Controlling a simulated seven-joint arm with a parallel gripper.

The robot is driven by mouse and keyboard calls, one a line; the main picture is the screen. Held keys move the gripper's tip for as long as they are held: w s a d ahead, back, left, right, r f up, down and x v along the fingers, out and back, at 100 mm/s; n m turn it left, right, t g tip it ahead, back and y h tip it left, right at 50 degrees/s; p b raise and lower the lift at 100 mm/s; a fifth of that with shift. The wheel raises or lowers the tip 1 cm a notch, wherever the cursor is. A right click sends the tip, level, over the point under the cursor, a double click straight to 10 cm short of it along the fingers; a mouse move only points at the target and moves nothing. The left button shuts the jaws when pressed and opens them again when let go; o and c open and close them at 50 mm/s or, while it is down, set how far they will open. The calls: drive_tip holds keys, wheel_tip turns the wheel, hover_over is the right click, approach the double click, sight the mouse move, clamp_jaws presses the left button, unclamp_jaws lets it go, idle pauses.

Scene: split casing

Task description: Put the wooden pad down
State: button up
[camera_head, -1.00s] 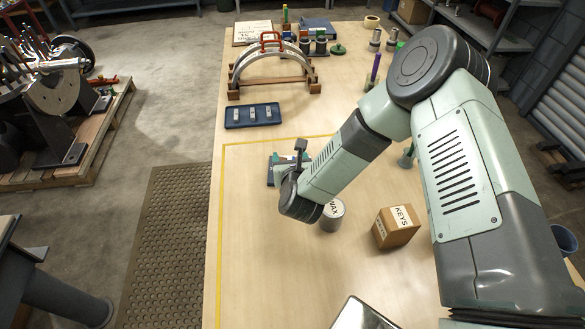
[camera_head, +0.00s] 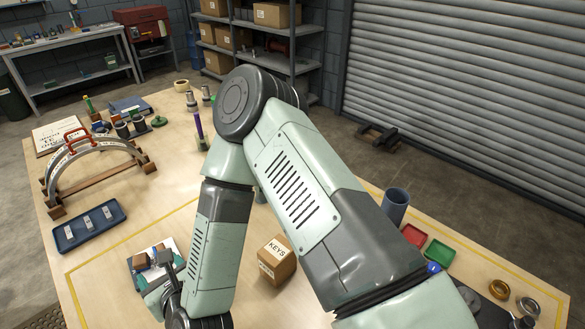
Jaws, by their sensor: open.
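A cardboard KEYS box (camera_head: 277,260) stands right of my forearm. A blue tray with pale pieces (camera_head: 66,238) and an arched frame on wooden feet (camera_head: 100,160) are at the left. Red (camera_head: 413,236) and green (camera_head: 441,254) bins and a blue cup (camera_head: 395,204) lie beyond my upper arm.

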drive_tip(key=w+d+r+n+g+h, duration=0.1)
drive_tip(key=w+d+r+n+h, duration=0.2)
drive_tip(key=w+d+r+n, duration=0.5)
drive_tip(key=w+d+r+n+g+h, duration=0.15)
drive_tip(key=w+d+r+n, duration=0.25)
drive_tip(key=d+r+n, duration=0.7)
drive_tip(key=s+d+r+n+h, duration=0.3)
drive_tip(key=s+d+r+n, duration=0.15)
drive_tip(key=d+r, duration=0.45)
drive_tip(key=s+d+r+n+h, duration=0.1)
drive_tip(key=s+d+r+n, duration=0.1)
drive_tip(key=s+d, duration=0.3)
drive_tip(key=s+d+r+n+g+h, duration=0.1)
drive_tip(key=s+d+r+n, duration=0.1)
drive_tip(key=s, duration=0.7)
drive_tip(key=d+r, duration=0.1)
drive_tip(key=d, duration=0.1)
drive_tip(key=shift+s+d+r, duration=0.15)
drive_tip(key=shift+d+r, duration=0.2)
drive_tip(key=shift+r, duration=0.05)
